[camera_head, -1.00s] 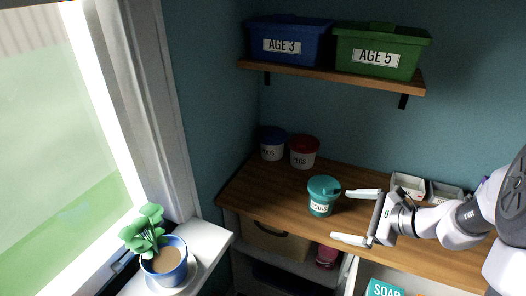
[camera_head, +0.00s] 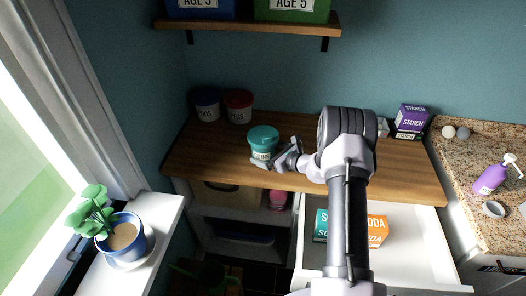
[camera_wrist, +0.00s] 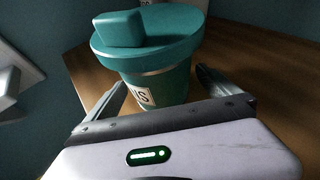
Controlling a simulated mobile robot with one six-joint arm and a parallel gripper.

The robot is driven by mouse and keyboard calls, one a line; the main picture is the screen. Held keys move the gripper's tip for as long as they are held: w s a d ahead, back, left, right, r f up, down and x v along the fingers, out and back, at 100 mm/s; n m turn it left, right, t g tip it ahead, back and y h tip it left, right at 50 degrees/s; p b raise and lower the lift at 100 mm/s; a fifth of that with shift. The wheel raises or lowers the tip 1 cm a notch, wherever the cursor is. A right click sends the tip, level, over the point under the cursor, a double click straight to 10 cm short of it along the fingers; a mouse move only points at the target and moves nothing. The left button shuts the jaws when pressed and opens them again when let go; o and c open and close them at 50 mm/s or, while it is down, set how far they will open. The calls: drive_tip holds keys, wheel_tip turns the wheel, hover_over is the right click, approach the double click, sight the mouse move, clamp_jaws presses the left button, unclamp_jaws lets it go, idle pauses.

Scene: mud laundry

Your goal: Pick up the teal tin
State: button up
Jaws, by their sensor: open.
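The teal tin (camera_head: 263,141) stands upright on the wooden counter near its front edge. It has a wider teal lid and a white label. In the wrist view the tin (camera_wrist: 158,72) is large and close, its lid and knob tilted toward the camera. My gripper (camera_head: 268,160) is at the tin's front right side in the head view. In the wrist view my gripper (camera_wrist: 155,88) is open, with one finger on each side of the tin's lower body. I cannot tell whether the fingers touch it.
A blue-lidded tin (camera_head: 206,104) and a red-lidded tin (camera_head: 239,106) stand behind on the counter (camera_head: 195,150). A purple starch box (camera_head: 411,121) stands to the right. Below, an open white drawer (camera_head: 415,240) holds boxes. A shelf (camera_head: 270,24) with bins hangs above.

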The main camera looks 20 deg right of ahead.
drive_tip(key=x, duration=0.3)
drive_tip(key=shift+f, duration=0.15)
drive_tip(key=c, duration=1.5)
drive_tip(key=shift+c, duration=0.2)
